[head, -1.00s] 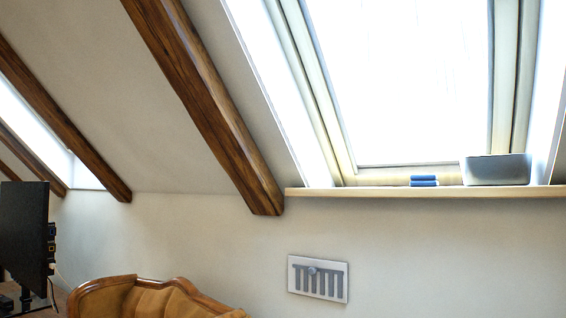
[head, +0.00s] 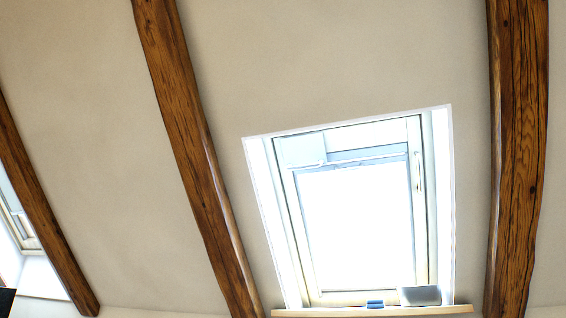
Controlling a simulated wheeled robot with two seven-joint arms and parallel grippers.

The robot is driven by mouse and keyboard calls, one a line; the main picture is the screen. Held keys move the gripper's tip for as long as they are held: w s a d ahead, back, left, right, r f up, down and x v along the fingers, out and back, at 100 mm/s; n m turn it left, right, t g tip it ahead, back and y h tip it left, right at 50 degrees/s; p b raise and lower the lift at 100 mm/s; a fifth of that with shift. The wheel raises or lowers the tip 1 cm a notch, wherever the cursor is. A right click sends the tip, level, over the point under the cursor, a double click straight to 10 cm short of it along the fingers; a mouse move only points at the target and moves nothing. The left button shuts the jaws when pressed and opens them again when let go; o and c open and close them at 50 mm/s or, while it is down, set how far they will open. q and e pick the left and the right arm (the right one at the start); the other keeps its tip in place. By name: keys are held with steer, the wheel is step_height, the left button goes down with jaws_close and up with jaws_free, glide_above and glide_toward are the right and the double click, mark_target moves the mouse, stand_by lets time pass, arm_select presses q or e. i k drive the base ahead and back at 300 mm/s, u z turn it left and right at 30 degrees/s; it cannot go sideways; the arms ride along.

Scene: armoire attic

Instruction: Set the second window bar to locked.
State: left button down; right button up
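A skylight window (head: 358,220) sits in the sloped wall right of the middle of the head view. A pale bar (head: 372,153) runs across the top of its frame. A small light handle-like piece (head: 420,172) is on the right side of the frame. I cannot tell which part is the second window bar or how it is set. A second window (head: 18,225) shows partly at the left edge. Neither of my grippers is in view.
Dark wooden beams (head: 190,150) run down the slope on both sides of the window. A sill (head: 370,311) below it holds a grey box (head: 420,296) and small blue items (head: 375,304).

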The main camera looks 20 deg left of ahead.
mark_target(309, 151)
steer(key=u, duration=0.15)
steer(key=i, duration=0.9)
steer(key=z, duration=0.35)
